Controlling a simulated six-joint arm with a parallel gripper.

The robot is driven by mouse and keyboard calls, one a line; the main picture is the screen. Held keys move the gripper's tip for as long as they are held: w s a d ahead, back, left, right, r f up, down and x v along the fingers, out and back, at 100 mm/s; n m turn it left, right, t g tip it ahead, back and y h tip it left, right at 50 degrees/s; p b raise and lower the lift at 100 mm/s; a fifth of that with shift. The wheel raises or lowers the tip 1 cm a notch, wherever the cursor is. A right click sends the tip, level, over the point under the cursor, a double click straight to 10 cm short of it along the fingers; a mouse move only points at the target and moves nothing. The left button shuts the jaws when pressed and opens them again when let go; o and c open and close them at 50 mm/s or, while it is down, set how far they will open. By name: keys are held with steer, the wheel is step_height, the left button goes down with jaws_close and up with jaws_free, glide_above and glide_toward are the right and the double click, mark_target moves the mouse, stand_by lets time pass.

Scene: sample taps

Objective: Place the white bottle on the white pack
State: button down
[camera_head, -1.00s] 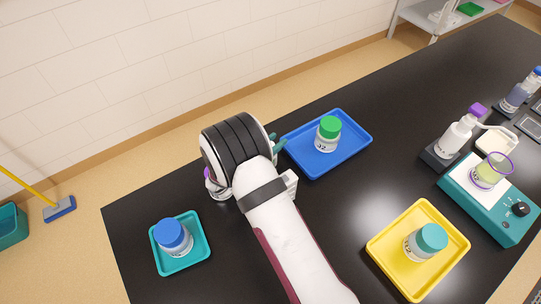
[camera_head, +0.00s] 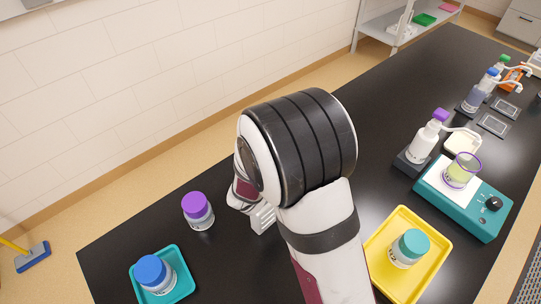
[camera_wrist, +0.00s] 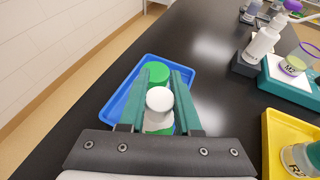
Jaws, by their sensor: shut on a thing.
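My gripper (camera_wrist: 163,80) has teal fingers and is shut on a small bottle with a round white top (camera_wrist: 160,98), seen in the wrist view. The lower part of this bottle is partly hidden by the fingers and palm. In the head view my wrist hides the fingers and the held bottle. A small whitish block (camera_head: 463,143), perhaps the white pack, lies to the right of a white wash bottle (camera_head: 425,141) with a purple cap. I cannot tell for sure what the block is.
A green-capped bottle (camera_wrist: 157,72) stands beyond the held one at a blue tray (camera_wrist: 118,112). A purple-capped bottle (camera_head: 198,211), a teal tray (camera_head: 186,289) with a blue-capped bottle, a yellow tray (camera_head: 436,229), and a teal device (camera_head: 482,218) with a beaker stand around.

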steer(key=s+d+r+m+g+h, duration=0.6)
steer(key=s+d+r+m, duration=0.1)
steer(key=s+r, duration=0.5)
steer(key=shift+m, duration=0.3)
steer(key=shift+w+a+f, duration=0.25)
steer(key=shift+a+f, duration=1.6)
steer(key=shift+a, duration=0.05)
steer(key=shift+w+a+f, duration=0.2)
steer(key=shift+a+f, duration=1.65)
steer(key=shift+f, duration=0.05)
steer(key=shift+w+a+f, duration=0.25)
steer(key=shift+a+f, duration=1.6)
steer(key=shift+a, duration=0.05)
steer(key=shift+f, duration=0.1)
steer(key=c, duration=0.6)
jaws_free()
